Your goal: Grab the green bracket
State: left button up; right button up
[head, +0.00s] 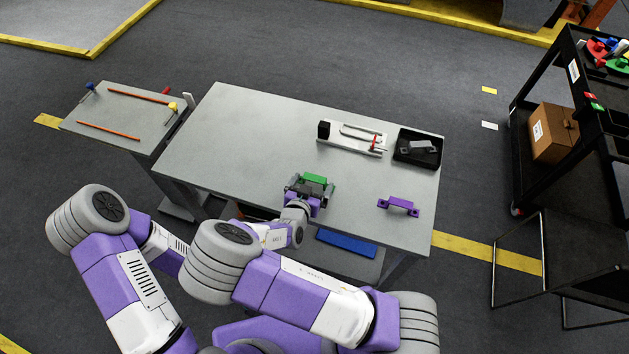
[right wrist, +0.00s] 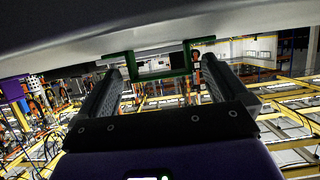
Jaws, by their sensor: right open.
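The green bracket (head: 314,179) lies on the grey table (head: 235,130) near its front edge, left of a purple bracket. My right gripper (head: 311,187) is at the green bracket, with its jaws open and a finger toward each side. In the right wrist view the bracket (right wrist: 160,75) shows as a U-shaped green handle between the tips of my right gripper (right wrist: 160,68). A gap shows between the handle and the fingers. The gripper hides part of the bracket in the head view. My left gripper is not in view.
The purple bracket (head: 398,205) lies to the right. A black tray (head: 432,163) with a grey bracket and a white fixture (head: 330,153) stand behind. A side table (head: 95,125) with orange rods is at left. A black cart (head: 520,125) stands at right. The table's left half is clear.

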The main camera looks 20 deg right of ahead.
jog(key=shift+w+d+f, duration=0.15)
jog(key=shift+w+d, duration=0.15)
jog(key=shift+w, duration=0.1)
jog(key=c, duration=1.1)
